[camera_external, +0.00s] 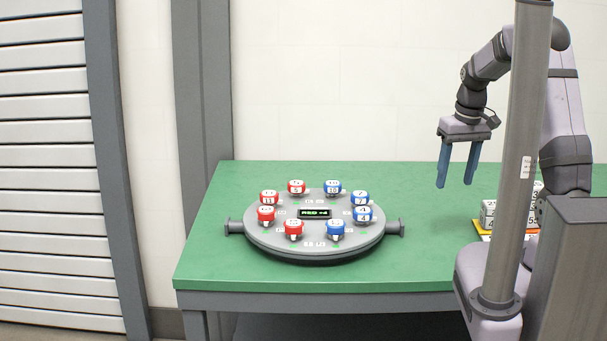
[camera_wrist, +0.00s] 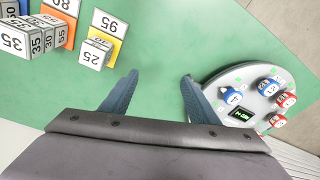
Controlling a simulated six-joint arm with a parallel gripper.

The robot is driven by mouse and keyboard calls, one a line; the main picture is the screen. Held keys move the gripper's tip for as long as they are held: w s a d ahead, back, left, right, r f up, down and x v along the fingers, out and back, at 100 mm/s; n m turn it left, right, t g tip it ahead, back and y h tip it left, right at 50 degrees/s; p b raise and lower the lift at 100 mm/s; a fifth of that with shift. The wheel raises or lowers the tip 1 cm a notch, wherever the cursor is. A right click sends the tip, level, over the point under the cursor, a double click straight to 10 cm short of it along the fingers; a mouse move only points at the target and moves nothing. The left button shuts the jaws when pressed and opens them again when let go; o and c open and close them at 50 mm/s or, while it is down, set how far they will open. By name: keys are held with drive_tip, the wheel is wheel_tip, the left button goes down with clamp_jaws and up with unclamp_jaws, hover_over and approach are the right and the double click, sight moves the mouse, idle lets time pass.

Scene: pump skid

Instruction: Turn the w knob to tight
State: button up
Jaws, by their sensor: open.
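A round grey plate (camera_external: 262,242) lies on the green table and carries a ring of knobs around a small lit display (camera_external: 314,213). Red knobs, such as the near one (camera_external: 294,229), stand on its left half. Blue knobs, such as the near one (camera_external: 336,229), stand on its right half. I cannot read which knob is w. Part of the plate (camera_wrist: 215,86) also shows at the right of the wrist view, with a blue knob (camera_wrist: 233,96) near one fingertip. My gripper (camera_external: 456,186) is open and empty, above the table and to the right of the plate.
Several numbered blocks (camera_wrist: 95,54) stand on the green table at the upper left of the wrist view, partly on coloured cards. In the external view a grey post (camera_external: 517,150) stands before my arm. The table (camera_external: 420,265) is clear between plate and blocks.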

drive_tip(key=w+a+n+y+b, duration=0.1)
drive_tip(key=w+a+n, duration=0.3)
drive_tip(key=w+a, duration=0.85)
drive_tip(key=n+t+y+b, duration=0.1)
drive_tip(key=n+y, duration=0.1)
drive_tip(key=n, duration=0.1)
approach(332, 183)
drive_tip(key=f, duration=0.1)
drive_tip(key=shift+w+a, duration=0.1)
drive_tip(key=shift+a, duration=0.1)
drive_tip(key=p+x, duration=0.2)
drive_tip(key=x, duration=0.2)
drive_tip(key=shift+f, duration=0.15)
drive_tip(key=shift+w+a+f+p, duration=0.25)
drive_tip(key=shift+f+p, duration=0.15)
drive_tip(key=shift+p, duration=0.45)
drive_tip(key=shift+p+x, duration=0.9)
drive_tip(key=shift+p, duration=0.1)
drive_tip(key=shift+s+f, duration=0.1)
drive_tip(key=shift+f, duration=0.05)
drive_tip(key=c, duration=1)
